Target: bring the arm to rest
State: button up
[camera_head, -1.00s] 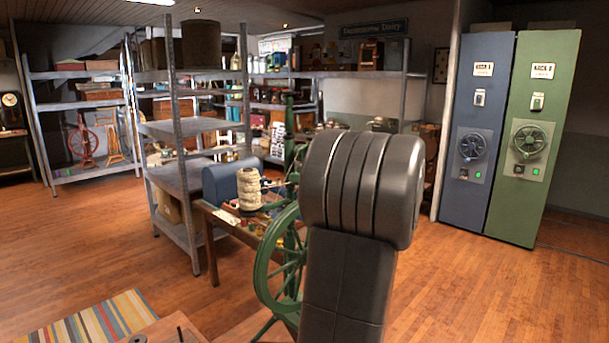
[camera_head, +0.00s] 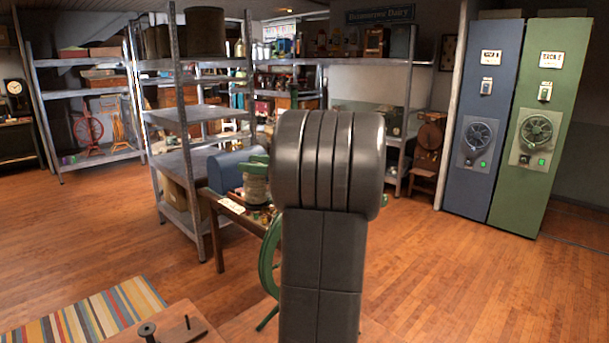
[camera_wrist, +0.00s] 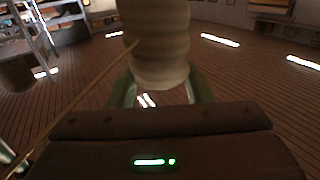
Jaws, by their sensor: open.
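My gripper (camera_wrist: 162,88) shows in the wrist view as two green fingers spread apart, above a dark body with a green light. A cream ribbed spool (camera_wrist: 158,35) stands right before the gripper, between the fingers in the picture; I cannot tell whether they touch it. In the head view the spool (camera_head: 255,188) is on the wooden table (camera_head: 228,207), with green parts across its top; I cannot tell if these are my fingers. My dark arm link (camera_head: 325,170) stands upright in the middle and hides what is behind it.
A green spinning wheel (camera_head: 268,262) stands by the table, partly hidden by my arm. A blue domed box (camera_head: 226,171) is behind the spool. Metal shelving (camera_head: 197,155) rises behind the table. Blue (camera_head: 480,130) and green (camera_head: 535,130) cabinets stand at right. The floor before them is clear.

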jog(key=shift+w+a+r, duration=0.1)
jog(key=shift+a, duration=0.25)
jog(key=shift+d+f, duration=0.2)
jog(key=shift+d, duration=0.25)
jog(key=b+v, duration=0.3)
jog(key=v, duration=1)
jog(key=p+x, duration=0.3)
jog(key=x, duration=1)
jog(key=shift+a+r, duration=0.15)
jog(key=shift+a, duration=0.15)
notch_tip(320, 180, up, 7)
jog(key=p, duration=0.2)
